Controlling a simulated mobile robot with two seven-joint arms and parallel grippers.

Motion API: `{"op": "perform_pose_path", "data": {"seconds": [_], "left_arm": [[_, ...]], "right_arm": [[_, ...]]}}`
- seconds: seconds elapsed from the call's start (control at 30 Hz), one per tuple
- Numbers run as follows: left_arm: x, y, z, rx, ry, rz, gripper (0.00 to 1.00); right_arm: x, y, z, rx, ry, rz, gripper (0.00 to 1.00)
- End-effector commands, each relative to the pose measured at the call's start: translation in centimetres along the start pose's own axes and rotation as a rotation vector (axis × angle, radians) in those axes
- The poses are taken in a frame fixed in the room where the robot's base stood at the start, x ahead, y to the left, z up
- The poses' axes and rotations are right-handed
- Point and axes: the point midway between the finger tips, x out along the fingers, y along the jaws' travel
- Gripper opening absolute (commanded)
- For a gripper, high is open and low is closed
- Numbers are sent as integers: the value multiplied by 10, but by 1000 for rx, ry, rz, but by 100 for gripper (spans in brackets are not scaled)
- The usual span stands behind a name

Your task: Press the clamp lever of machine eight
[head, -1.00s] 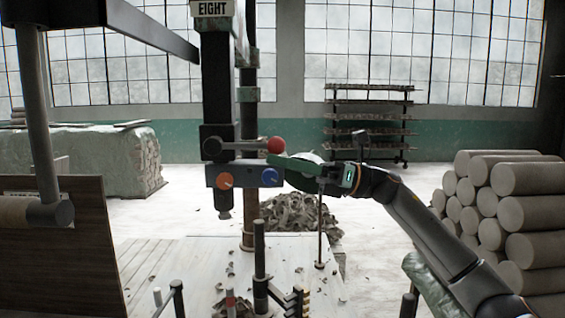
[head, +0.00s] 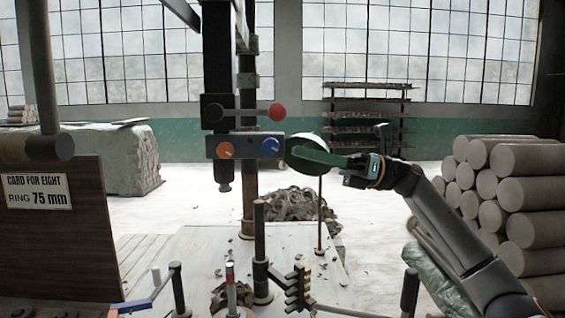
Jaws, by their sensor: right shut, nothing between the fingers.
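Machine eight (head: 216,70) is a dark upright column with a panel (head: 245,146) carrying an orange knob (head: 225,151) and a blue knob (head: 271,146). Just above the panel, a level lever arm ends in a red ball (head: 277,112); no label shows that it is the clamp lever. My right gripper (head: 294,157), with green fingers, is shut and empty. In the picture it lies just right of the blue knob, below and right of the red ball, apart from the ball. My left gripper is out of view.
A card reading "CARD FOR EIGHT RING 75 mm" (head: 37,191) is on a dark board at left. Posts and a small blue lever (head: 145,303) stand in the foreground. Clay trimmings (head: 300,204) lie behind. Stacked clay cylinders (head: 525,168) fill the right.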

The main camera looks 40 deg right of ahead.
Motion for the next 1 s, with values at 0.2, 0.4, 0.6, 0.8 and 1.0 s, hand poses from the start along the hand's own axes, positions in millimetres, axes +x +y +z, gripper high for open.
{"op": "perform_pose_path", "data": {"seconds": [0.2, 0.4, 0.6, 0.8, 1.0], "left_arm": [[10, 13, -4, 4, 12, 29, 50], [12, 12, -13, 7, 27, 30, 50], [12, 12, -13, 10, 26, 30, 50], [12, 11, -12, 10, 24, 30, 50], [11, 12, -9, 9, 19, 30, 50]], "right_arm": [[-32, 0, 1, 1, 1, -1, 0], [-38, 2, 3, 0, 2, 1, 0], [-38, 2, 4, 0, 2, 1, 0], [-38, 2, 3, 1, 1, 2, 0], [-38, 2, 3, 0, 1, 2, 0]]}}
